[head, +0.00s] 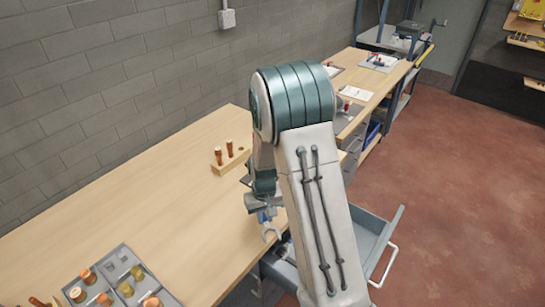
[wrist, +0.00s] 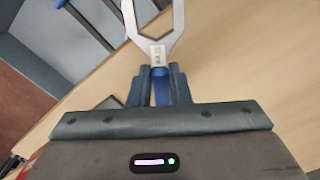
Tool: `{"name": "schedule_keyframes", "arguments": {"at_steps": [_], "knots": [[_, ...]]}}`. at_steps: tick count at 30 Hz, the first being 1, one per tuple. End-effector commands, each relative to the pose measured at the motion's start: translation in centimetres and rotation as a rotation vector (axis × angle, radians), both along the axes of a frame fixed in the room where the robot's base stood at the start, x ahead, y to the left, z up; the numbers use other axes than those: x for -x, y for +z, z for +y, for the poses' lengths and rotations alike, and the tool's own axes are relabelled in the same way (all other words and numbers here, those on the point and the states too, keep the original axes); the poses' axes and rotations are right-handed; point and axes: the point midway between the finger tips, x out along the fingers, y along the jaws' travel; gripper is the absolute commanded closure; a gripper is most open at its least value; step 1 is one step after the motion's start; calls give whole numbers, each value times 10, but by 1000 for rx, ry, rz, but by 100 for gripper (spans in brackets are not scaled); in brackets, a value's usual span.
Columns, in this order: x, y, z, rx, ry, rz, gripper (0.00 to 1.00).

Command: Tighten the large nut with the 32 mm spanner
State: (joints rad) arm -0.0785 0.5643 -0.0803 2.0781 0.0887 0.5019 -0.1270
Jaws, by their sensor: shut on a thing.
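My gripper (wrist: 161,88) is shut on the blue handle of a spanner (wrist: 156,52). In the wrist view the spanner's silver open-ended jaw points away from the fingers, and its tip runs past the top edge. A small marking shows on its neck, too blurred to read. In the head view the spanner's jaw (head: 271,235) hangs over the bench's right edge, beside the open drawer, with my gripper (head: 263,214) just above it and partly hidden by my arm. I cannot make out the large nut in either view.
The wooden bench (head: 165,215) has clear room in its middle. A wooden block with copper pieces (head: 230,155) stands near the arm. A grey tray (head: 120,262) of fittings lies front left. An open drawer (head: 375,240) juts out right. A second bench (head: 375,80) stands behind.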

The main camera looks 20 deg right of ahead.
Motion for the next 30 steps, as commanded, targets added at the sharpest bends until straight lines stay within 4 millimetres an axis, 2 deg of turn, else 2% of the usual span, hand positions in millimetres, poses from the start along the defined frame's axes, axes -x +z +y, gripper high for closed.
{"name": "schedule_keyframes", "arguments": {"at_steps": [5,14,23,30], "knots": [[-15,1,6,-3,271,-4,100],[-52,14,14,-3,989,-7,100],[-86,36,20,-5,1678,-8,100],[-111,59,17,-7,2190,-8,100]]}}
